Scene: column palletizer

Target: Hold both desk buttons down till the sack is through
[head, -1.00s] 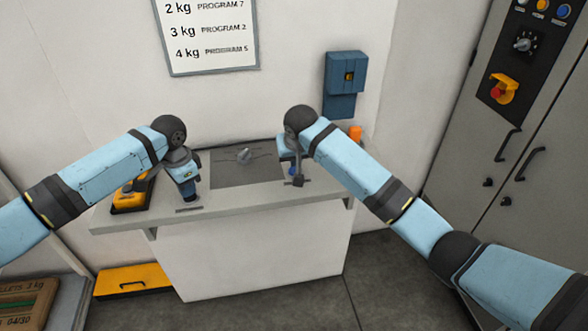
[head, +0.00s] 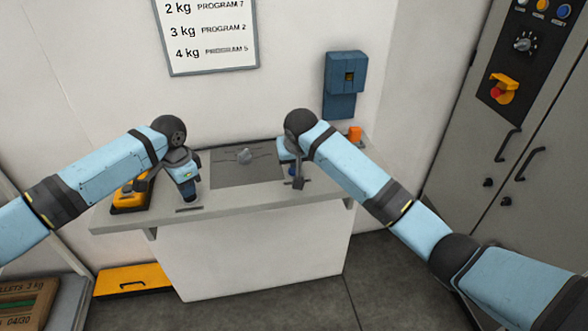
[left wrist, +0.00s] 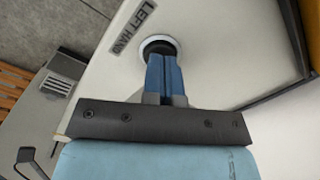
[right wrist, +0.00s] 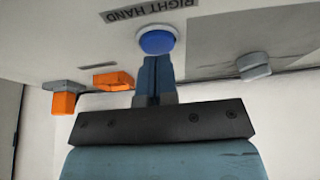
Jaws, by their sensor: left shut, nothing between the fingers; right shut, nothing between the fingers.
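My left gripper (head: 189,197) is shut and empty, pointing down at the left of the desk. In the left wrist view its fingertips (left wrist: 158,55) are at a round button (left wrist: 158,44) with a pale ring, beside the words LEFT HAND. The fingers hide much of that button. My right gripper (head: 297,183) is shut and empty at the desk's right. In the right wrist view its fingertips (right wrist: 156,60) are at a blue button (right wrist: 156,40) marked RIGHT HAND. I cannot tell how far either button is pressed. A brown printed sack (head: 28,300), partly cut off, lies at the lower left.
The desk (head: 245,207) has a dark panel with a grey knob (head: 244,156) between my grippers. A yellow-and-black device (head: 130,197) is at left; an orange item (head: 355,133) is at right. A grey cabinet (head: 480,150) stands to the right.

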